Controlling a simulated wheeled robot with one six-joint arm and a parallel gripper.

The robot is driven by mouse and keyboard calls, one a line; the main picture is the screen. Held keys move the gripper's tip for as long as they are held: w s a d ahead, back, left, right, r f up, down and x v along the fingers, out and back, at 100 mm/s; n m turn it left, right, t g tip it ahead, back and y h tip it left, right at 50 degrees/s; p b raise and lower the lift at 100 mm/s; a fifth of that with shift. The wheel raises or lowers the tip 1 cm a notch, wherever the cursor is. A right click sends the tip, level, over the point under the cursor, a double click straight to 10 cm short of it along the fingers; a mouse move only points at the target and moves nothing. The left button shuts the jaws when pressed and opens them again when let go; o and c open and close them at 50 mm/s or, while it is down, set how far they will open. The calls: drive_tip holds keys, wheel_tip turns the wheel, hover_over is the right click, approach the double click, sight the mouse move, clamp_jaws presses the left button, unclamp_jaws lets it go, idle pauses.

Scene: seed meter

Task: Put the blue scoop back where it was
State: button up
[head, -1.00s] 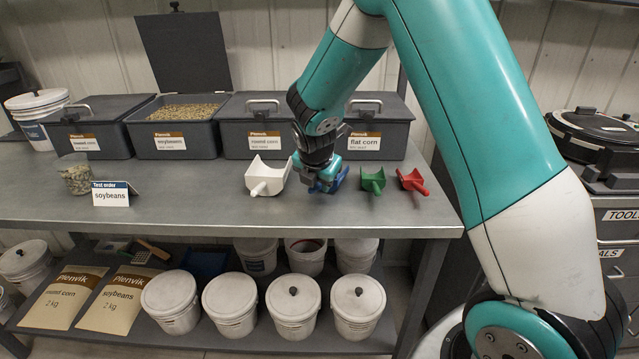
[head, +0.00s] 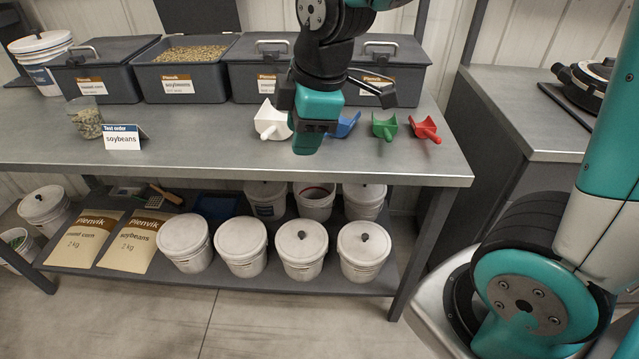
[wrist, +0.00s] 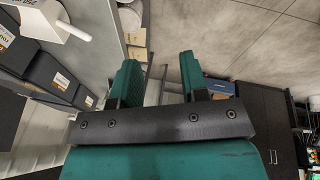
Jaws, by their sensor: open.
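The blue scoop (head: 345,125) lies on the grey bench in a row of scoops, between the white scoop (head: 270,121) and the green scoop (head: 384,126). Its left part is hidden behind my gripper (head: 308,140) in the head view. My gripper is open and empty, in front of the blue scoop on the camera's side, and appears clear of it. In the wrist view, my gripper's two teal fingers (wrist: 157,75) stand apart with nothing between them. The white scoop (wrist: 52,20) shows there at top left; the blue scoop is not seen there.
The red scoop (head: 426,129) lies right of the green one. Lidded bins (head: 95,75) line the back; the soybeans bin (head: 180,75) is open. A cup of seeds (head: 86,120) and a soybeans card (head: 122,138) stand at left.

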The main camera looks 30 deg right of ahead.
drive_tip(key=s+a+r+m+g+y, duration=0.1)
drive_tip(key=s+a+m, duration=0.2)
drive_tip(key=s, duration=0.4)
drive_tip(key=s+a+r+m+g+y, duration=0.1)
drive_tip(key=s+a+m, duration=0.2)
drive_tip(key=s, duration=0.5)
drive_tip(key=shift+a+m+g+y, duration=0.15)
drive_tip(key=shift+m+g+y, duration=0.25)
drive_tip(key=shift+m, duration=0.3)
drive_tip(key=shift+w, duration=0.1)
